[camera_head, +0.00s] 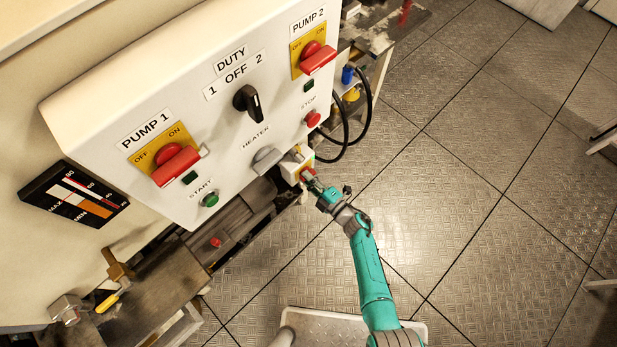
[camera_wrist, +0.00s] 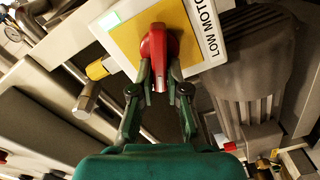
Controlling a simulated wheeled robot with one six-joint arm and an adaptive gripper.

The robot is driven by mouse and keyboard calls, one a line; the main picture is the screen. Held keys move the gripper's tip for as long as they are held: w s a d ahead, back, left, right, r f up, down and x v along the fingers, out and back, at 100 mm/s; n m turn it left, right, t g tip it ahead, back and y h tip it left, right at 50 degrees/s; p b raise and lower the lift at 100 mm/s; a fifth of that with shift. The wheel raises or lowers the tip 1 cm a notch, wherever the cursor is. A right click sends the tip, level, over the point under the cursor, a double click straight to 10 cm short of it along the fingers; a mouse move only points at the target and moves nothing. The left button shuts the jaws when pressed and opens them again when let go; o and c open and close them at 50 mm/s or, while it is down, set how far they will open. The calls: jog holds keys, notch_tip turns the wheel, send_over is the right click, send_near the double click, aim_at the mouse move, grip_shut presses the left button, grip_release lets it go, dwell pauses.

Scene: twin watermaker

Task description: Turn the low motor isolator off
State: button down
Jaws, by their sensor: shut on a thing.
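The low motor isolator has a red handle (camera_wrist: 158,60) on a yellow plate (camera_wrist: 122,42) with a "LOW MOTO…" label (camera_wrist: 205,25) beside it in the wrist view. My gripper (camera_wrist: 160,82) is shut on the red handle, one finger on each side of it. In the head view the isolator's box (camera_head: 291,166) sits low, just below the right part of the big panel, and my gripper (camera_head: 312,182) reaches it from the lower right. The fingertips and handle are small there, and the handle's exact angle is hard to read.
The white control panel (camera_head: 225,150) hangs above, with red PUMP 1 (camera_head: 176,165) and PUMP 2 (camera_head: 317,58) handles and a black duty knob (camera_head: 247,100). A grey motor (camera_wrist: 250,75) stands right of the isolator. Black cables (camera_head: 368,110) loop nearby. Open floor (camera_head: 480,190) lies right.

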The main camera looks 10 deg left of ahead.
jog(key=n, duration=0.2)
jog(key=f+n, duration=0.1)
jog(key=n, duration=0.1)
jog(key=shift+s+n, duration=0.1)
jog(key=shift+n, duration=0.3)
dwell(0.4)
jog(key=c, duration=1.2)
grip_release()
jog(key=shift+o, duration=0.2)
jog(key=v, duration=1.2)
jog(key=shift+s, duration=0.1)
